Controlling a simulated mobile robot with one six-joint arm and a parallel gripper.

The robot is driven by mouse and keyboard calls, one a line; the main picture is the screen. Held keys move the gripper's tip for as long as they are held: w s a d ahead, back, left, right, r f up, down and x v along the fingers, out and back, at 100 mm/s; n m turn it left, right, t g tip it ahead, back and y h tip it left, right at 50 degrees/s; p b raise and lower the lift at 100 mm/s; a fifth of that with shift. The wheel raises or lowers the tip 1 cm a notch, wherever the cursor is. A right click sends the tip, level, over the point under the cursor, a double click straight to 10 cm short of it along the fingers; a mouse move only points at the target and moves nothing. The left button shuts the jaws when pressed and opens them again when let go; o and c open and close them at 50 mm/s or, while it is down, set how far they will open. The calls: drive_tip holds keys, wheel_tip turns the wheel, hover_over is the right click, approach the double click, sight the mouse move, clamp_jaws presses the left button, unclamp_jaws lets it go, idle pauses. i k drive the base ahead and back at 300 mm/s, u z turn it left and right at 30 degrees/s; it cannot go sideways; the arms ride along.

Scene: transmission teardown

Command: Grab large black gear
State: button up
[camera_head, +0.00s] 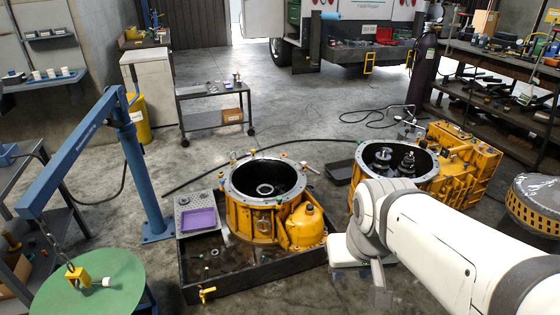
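Two dark grey gear assemblies stand upright inside the round opening of the right yellow housing (448,180). One gear stack (382,157) is at the left and another (407,163) is just right of it. I cannot tell which, if either, is the large black gear. My white arm comes in from the lower right, in front of this housing. Its end, with my gripper (379,291), points down, low and nearer the camera than the housing. It is apart from the gears. Its fingers are too unclear to tell open from shut.
An open yellow housing (258,218) stands in a dark tray (222,285) at centre, beside a purple bin (198,219). A blue hoist (135,165) and a green round table (105,285) are at left. A cart (213,92) stands behind. Cables cross the floor.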

sight(281, 187)
drive_tip(key=z, duration=0.45)
drive_tip(key=i, duration=2.6)
drive_tip(key=u, duration=1)
